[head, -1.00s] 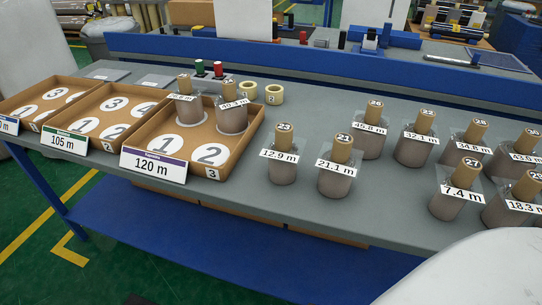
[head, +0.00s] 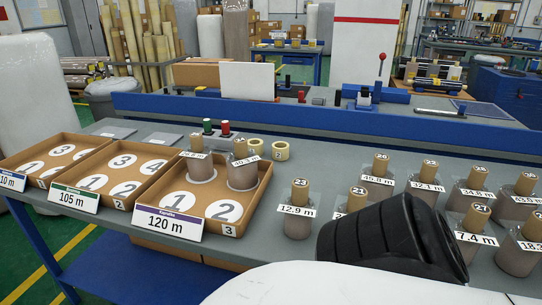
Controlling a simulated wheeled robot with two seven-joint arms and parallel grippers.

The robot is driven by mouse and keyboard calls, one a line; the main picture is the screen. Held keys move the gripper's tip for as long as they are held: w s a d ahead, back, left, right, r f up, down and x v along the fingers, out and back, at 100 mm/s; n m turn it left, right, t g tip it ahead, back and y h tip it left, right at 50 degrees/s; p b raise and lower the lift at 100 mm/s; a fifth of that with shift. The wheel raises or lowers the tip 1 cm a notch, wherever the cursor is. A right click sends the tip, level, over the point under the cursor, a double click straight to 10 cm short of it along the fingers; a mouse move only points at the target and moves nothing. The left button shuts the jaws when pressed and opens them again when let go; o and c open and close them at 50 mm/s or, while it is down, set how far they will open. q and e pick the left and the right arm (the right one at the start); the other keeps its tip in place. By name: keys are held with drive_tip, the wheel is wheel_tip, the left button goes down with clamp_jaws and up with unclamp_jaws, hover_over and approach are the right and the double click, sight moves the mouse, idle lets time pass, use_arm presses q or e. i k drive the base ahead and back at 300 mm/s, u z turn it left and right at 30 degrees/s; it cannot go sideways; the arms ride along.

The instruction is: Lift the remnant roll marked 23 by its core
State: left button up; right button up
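The roll marked 23 (head: 297,226) stands upright on the grey table, right of the 120 m tray. It is a grey-brown wrapped roll with a tan core (head: 300,192) sticking up and a label reading 12.9 m. Nothing is touching its core. A black ribbed part of my arm with a white link covers the lower right of the head view, to the right of this roll. No gripper fingers show for either arm.
The roll marked 21 (head: 357,198), right of roll 23, is mostly hidden behind my arm. Several more rolls stand farther right. The 120 m tray (head: 250,208) holds two rolls on its rear spots; its spots 1 and 2 are bare. A blue rail (head: 330,130) runs behind.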

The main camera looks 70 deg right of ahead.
sight(299, 205)
drive_tip(key=i, duration=1)
drive_tip(key=z, duration=2.4)
